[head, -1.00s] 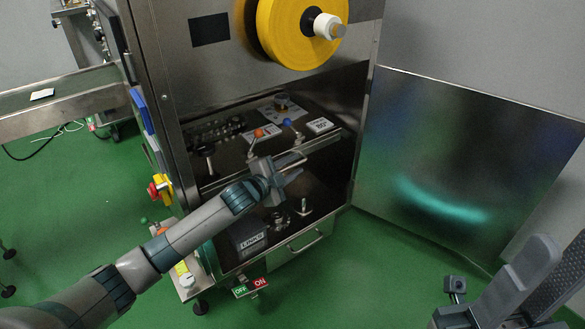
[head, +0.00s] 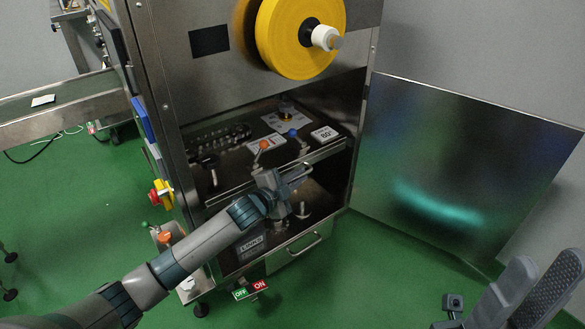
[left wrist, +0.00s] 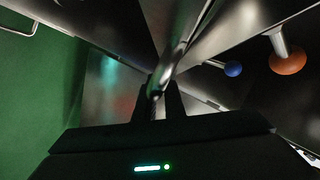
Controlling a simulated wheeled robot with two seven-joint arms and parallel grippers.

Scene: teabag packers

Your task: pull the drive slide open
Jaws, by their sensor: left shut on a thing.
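The drive slide (head: 232,191) is a metal shelf in the cabinet's dark bay, carrying an orange-knobbed lever (head: 264,145), a blue-knobbed lever (head: 293,132) and labelled plates. Its bar handle (head: 303,174) is at the front edge. My left gripper (head: 284,182) is shut on this handle and partly hides it. In the left wrist view, the fingers (left wrist: 158,105) close around the metal bar (left wrist: 170,70), with the blue and orange knobs to the right. My right gripper (head: 523,284) is at the lower right, away from the cabinet, its fingers apart and empty.
The cabinet door (head: 455,165) stands open to the right. Below the slide are a lower bay with small fittings and a drawer with a handle (head: 305,243). A yellow reel (head: 298,38) is above. An OFF/ON sign (head: 250,290) sits low in front. Green floor before the cabinet is clear.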

